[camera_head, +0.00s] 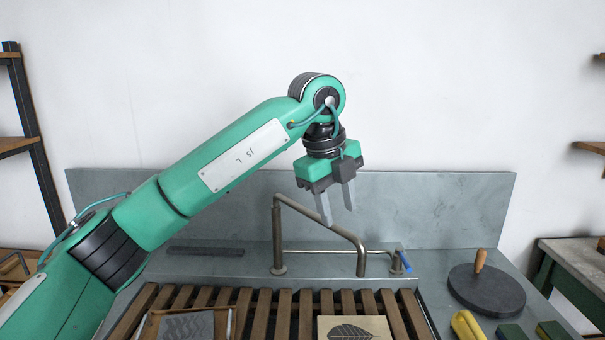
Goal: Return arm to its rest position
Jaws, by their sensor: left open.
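My left arm reaches in from the left, green with dark joints, and is bent at a raised wrist. My left gripper (338,217) hangs from it with the fingers pointing down. The fingers are apart and nothing is between them. The gripper is in front of the grey backsplash, near the bent metal pipe (316,226); I cannot tell whether it touches the pipe. My right gripper is not in view.
A slatted wooden rack (283,315) holds a framed grey plate (187,326) and a leaf print (355,329). A dark disc with a wooden handle (486,292) lies at the right, near a yellow object (466,325) and dark green blocks (511,332). Shelves stand at both sides.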

